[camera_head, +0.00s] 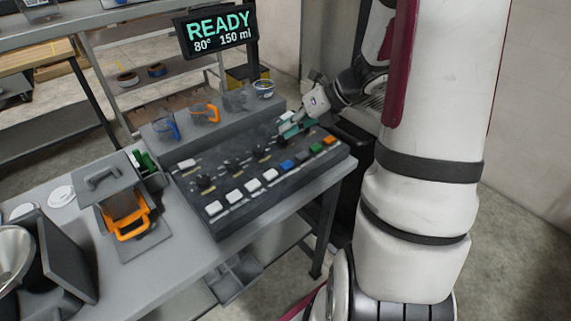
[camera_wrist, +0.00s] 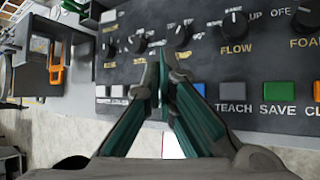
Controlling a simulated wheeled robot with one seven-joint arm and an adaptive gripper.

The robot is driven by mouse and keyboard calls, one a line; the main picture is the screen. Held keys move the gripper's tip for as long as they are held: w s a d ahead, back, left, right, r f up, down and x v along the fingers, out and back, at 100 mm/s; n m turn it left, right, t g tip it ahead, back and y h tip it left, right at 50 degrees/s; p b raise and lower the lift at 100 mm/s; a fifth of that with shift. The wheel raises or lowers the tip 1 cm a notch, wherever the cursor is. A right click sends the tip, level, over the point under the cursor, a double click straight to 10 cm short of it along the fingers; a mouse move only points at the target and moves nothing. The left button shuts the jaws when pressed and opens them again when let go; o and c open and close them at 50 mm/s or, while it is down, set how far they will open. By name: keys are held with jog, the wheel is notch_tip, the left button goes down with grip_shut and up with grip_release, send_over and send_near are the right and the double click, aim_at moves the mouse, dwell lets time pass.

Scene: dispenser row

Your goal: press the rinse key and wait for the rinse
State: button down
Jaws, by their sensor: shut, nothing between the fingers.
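The control panel (camera_head: 262,172) lies on the grey bench, with a front row of keys: several white keys (camera_head: 234,196), then blue (camera_head: 287,165), dark, green (camera_head: 315,148) and orange (camera_head: 329,140). One more white key (camera_head: 187,163) sits at its back left. In the wrist view I read TEACH under the dark key (camera_wrist: 232,90) and SAVE under the green key (camera_wrist: 277,90). I cannot read a rinse label. My gripper (camera_wrist: 160,75) is shut and empty over the panel, left of the blue key (camera_wrist: 199,88) in that view. The display (camera_head: 217,31) reads READY, 80°, 150 ml.
Dark knobs (camera_wrist: 235,25) stand behind the key row, one labelled FLOW. Several cups, including a blue-handled one (camera_head: 166,127) and an orange-handled one (camera_head: 204,112), stand on the ledge behind. A grey unit with an orange handle (camera_head: 128,226) stands left of the panel.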

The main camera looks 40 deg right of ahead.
aim_at(288, 162)
jog(key=shift+f+b, duration=2.45)
jog(key=shift+f, duration=1.25)
jog(key=shift+f, duration=0.45)
jog(key=shift+f+b, duration=0.45)
jog(key=shift+b, duration=0.05)
jog(key=shift+r+p, duration=0.8)
jog(key=shift+r, duration=0.15)
notch_tip(288, 162, up, 5)
jog(key=p, duration=0.4)
